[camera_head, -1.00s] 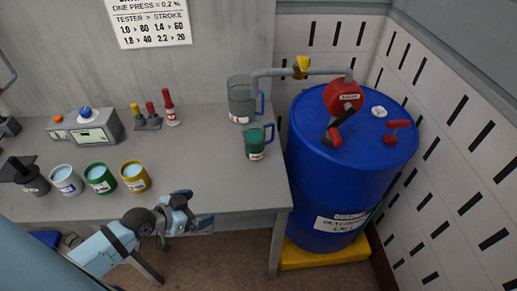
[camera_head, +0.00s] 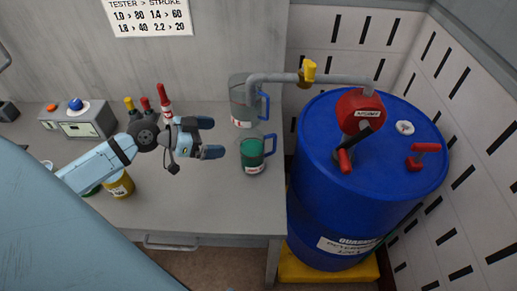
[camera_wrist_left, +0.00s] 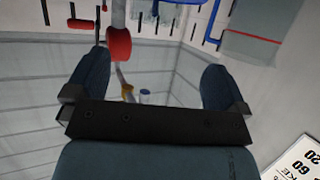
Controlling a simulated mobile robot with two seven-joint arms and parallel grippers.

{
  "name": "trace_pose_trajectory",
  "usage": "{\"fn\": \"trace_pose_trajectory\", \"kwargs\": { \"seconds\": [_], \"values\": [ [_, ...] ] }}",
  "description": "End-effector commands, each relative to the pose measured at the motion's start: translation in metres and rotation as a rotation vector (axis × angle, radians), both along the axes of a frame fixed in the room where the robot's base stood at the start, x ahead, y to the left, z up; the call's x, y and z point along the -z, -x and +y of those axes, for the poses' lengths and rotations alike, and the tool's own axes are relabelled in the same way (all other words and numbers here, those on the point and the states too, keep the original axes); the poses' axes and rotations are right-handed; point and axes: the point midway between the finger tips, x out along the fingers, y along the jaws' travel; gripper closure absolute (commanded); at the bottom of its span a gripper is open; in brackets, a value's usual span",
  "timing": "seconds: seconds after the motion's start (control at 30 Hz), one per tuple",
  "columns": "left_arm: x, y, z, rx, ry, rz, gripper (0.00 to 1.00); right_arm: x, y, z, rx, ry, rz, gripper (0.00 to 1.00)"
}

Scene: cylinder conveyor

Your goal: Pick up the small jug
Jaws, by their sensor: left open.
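The small jug (camera_head: 251,153) stands upright on the grey table near its right end. It is clear, with green contents, a white and red label low down and a blue handle on its right side. My left gripper (camera_head: 208,137) is just left of it in the head view, open and empty, with its fingers pointing towards the jug and a small gap between. In the left wrist view, the open fingers (camera_wrist_left: 155,88) show nothing between them that I can surely identify as the small jug. My right gripper is not in view.
A larger grey jug (camera_head: 240,106) with a blue handle stands close behind. A blue drum (camera_head: 335,205) with a red pump (camera_head: 360,108) and overhead pipe (camera_head: 330,79) is to the right. Red-topped bottles (camera_head: 166,104) and a yellow pot (camera_head: 121,187) are left. The front tabletop is clear.

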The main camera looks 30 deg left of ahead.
Motion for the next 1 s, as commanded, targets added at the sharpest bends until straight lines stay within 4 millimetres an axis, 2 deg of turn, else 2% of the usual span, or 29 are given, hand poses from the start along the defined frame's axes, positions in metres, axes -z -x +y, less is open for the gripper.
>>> {"fn": "trace_pose_trajectory", "kwargs": {
  "seconds": [0.1,0.3,0.57,0.73,0.83,1.0],
  "values": [
    [0.005,-0.017,-0.012,-0.003,0.004,-0.002,0.00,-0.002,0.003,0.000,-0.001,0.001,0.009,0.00],
    [0.018,-0.039,-0.029,-0.002,0.003,0.000,0.00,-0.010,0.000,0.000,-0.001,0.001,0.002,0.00],
    [0.026,-0.051,-0.040,-0.001,0.002,0.000,0.00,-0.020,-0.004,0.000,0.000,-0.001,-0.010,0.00],
    [0.037,-0.065,-0.056,-0.002,0.005,0.000,0.00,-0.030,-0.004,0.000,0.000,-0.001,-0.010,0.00],
    [0.043,-0.075,-0.062,-0.002,0.003,0.000,0.00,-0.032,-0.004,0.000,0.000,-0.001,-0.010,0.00],
    [0.048,-0.080,-0.066,0.000,-0.001,0.001,0.00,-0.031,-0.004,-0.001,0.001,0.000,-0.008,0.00]
  ]
}}
